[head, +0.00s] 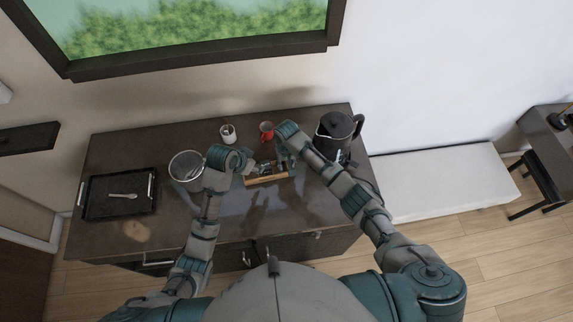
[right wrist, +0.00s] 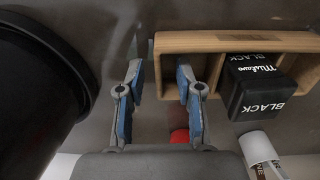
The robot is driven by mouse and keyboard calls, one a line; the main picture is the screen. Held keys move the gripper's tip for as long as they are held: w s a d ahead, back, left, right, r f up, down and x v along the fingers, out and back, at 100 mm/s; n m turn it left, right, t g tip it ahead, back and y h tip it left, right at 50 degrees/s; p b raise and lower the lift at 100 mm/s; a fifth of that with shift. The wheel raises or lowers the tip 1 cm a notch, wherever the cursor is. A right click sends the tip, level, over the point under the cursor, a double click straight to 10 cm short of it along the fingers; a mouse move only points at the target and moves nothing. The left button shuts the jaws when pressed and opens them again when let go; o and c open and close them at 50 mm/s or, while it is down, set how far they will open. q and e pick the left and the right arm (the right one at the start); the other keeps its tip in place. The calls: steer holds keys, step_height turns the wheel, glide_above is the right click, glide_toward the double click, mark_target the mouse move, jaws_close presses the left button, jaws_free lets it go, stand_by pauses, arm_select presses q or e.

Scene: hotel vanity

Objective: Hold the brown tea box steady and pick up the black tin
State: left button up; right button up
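The brown tea box (head: 268,181) stands on the dark vanity between my two grippers. In the right wrist view the box (right wrist: 225,42) shows wooden dividers. The black tin (right wrist: 258,85), with white "BLACK" lettering, sits in one of its compartments. My right gripper (head: 286,164) is at the box's right end in the head view. In the right wrist view its two fingers (right wrist: 160,78) are apart, with the box's end wall between them and no grip visible. My left gripper (head: 249,166) is near the box's left end; its fingers are too small to read.
A black kettle (head: 336,132) stands right of my right gripper. A red mug (head: 267,130) and a white cup (head: 228,134) are behind the box. A metal bucket (head: 187,168) and a black tray (head: 118,194) with a spoon are on the left. The vanity's front middle is clear.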

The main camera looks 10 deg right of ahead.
steer(key=shift+d+f, duration=0.15)
steer(key=shift+f, duration=0.25)
jaws_close()
